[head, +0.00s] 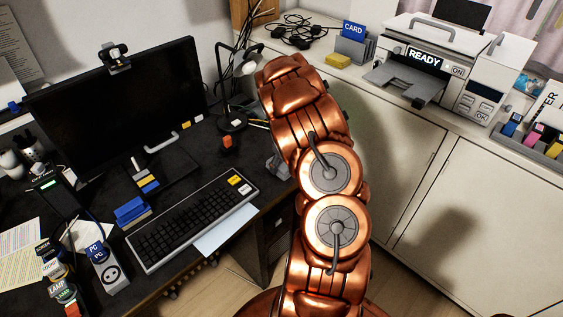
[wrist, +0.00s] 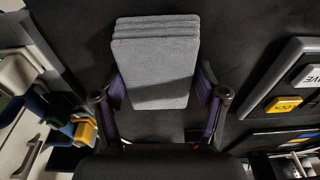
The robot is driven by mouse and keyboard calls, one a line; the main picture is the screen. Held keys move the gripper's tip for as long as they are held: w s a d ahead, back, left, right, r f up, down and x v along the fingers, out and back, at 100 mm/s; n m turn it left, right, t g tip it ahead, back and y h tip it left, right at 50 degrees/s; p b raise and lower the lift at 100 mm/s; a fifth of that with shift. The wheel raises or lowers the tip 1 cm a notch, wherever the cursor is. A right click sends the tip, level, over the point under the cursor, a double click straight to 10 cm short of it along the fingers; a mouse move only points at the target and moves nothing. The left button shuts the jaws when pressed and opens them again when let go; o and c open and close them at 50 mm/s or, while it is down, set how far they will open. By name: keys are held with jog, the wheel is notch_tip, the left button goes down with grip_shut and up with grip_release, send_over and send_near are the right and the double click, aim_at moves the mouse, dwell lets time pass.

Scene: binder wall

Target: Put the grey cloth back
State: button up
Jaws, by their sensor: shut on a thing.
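The grey cloth (wrist: 155,62) is a folded stack of several layers in the middle of the wrist view. My gripper (wrist: 160,92) has its purple-padded fingers on the left and right sides of the cloth, shut on it. Dark desk surface surrounds the cloth; I cannot tell whether the cloth touches the desk. In the head view my copper arm hides most of the gripper. A small grey patch shows beside the arm at the desk's right edge, too hidden to identify surely.
The keyboard (head: 190,222) lies left of my arm, with a monitor (head: 120,100) behind it. A desk lamp (head: 240,65) stands behind the arm.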

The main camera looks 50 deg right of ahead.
jog(key=o, duration=1.2)
jog(key=shift+r, duration=0.1)
notch_tip(320, 180, up, 12)
jog(key=s+b, duration=0.2)
jog(key=b, duration=0.2)
jog(key=s+a+r+g, duration=0.1)
jog(key=a+r, duration=0.2)
jog(key=a, duration=0.4)
jog(key=s+a+r, duration=0.2)
jog(key=a+r, duration=0.1)
jog(key=a, duration=0.3)
jog(key=s+a+r, duration=0.4)
jog(key=s+a, duration=0.2)
jog(key=a, duration=0.6)
jog(key=s+a+g, duration=0.1)
jog(key=s+a, duration=0.5)
jog(key=s, duration=0.3)
jog(key=s+a+g, duration=0.1)
jog(key=s+a, duration=0.5)
jog(key=s, duration=0.4)
jog(key=shift+a+r+g, duration=0.2)
jog(key=shift+g, duration=0.1)
